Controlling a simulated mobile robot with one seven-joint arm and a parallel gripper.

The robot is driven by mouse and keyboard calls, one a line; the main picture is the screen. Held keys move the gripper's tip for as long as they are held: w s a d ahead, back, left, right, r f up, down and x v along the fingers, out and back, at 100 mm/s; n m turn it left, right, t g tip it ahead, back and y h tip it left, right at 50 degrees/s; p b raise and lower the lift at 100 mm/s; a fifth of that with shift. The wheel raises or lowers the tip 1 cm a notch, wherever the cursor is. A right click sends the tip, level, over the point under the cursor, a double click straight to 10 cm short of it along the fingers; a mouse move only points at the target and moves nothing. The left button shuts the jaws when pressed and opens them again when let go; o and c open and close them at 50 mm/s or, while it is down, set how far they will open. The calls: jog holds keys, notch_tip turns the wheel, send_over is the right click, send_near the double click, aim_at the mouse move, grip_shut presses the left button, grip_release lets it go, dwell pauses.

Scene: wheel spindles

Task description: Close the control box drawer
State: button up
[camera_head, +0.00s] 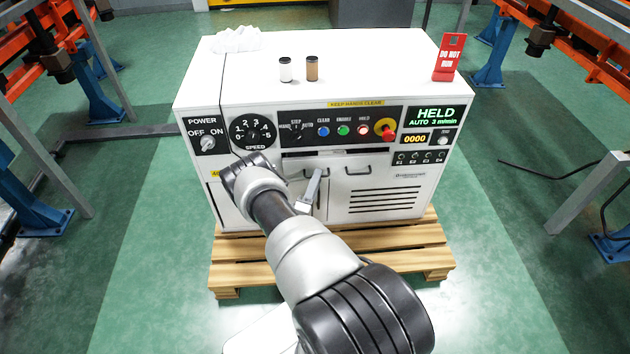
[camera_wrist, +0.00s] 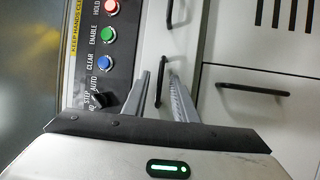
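The white control box (camera_head: 240,95) stands on a wooden pallet. Its drawer (camera_head: 340,180) is below the button panel, with a dark gap above its front, so it looks partly out. It has a dark bar handle at the right (camera_head: 357,169); another dark handle (camera_head: 314,172) is at the left. The wrist view also shows the drawer front (camera_wrist: 184,40) and a bar handle (camera_wrist: 168,15). My gripper (camera_head: 312,188) is at the left handle, its two fingers (camera_wrist: 168,80) pointing at the drawer front.
A door with a black handle (camera_wrist: 250,88) is below the drawer. The button panel (camera_head: 340,125) is just above. Two small jars (camera_head: 312,68) and a red sign (camera_head: 449,58) stand on top. Green floor is open around the pallet (camera_head: 420,255).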

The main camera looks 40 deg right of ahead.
grip_shut()
jog(key=shift+w, duration=0.15)
dwell(1.1)
